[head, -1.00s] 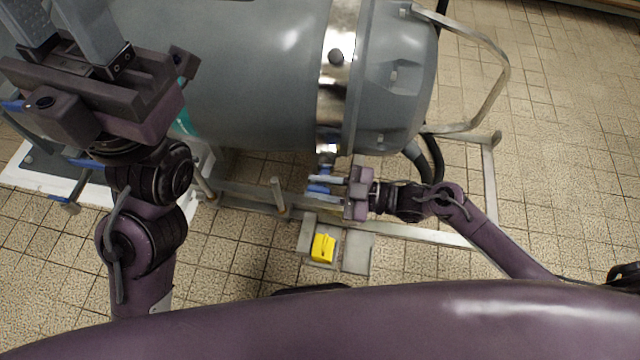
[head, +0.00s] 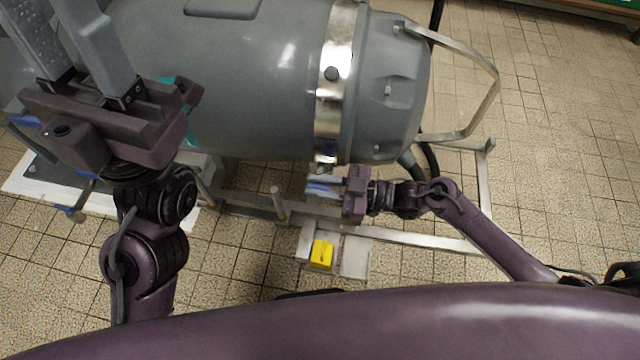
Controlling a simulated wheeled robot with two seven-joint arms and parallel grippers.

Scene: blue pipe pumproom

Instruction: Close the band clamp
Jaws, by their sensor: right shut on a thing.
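The band clamp (head: 334,92) is a shiny metal band around the grey cylindrical housing (head: 240,90), near its domed right end. Its blue lever (head: 322,187) is at the band's lower end, below the housing. My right gripper (head: 312,187) comes in from the right and is shut on the blue lever, which is partly hidden by the fingers. I cannot tell from this angle whether the clamp is fully closed. My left gripper (head: 68,45) is at the upper left, its two grey fingers apart and empty, in front of the housing's left part.
A metal frame (head: 400,232) runs under the housing, with a bent tube guard (head: 490,85) at right. A yellow block (head: 321,253) sits on a grey bracket below the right gripper. Black cables hang near the right end. Tiled floor is clear at right.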

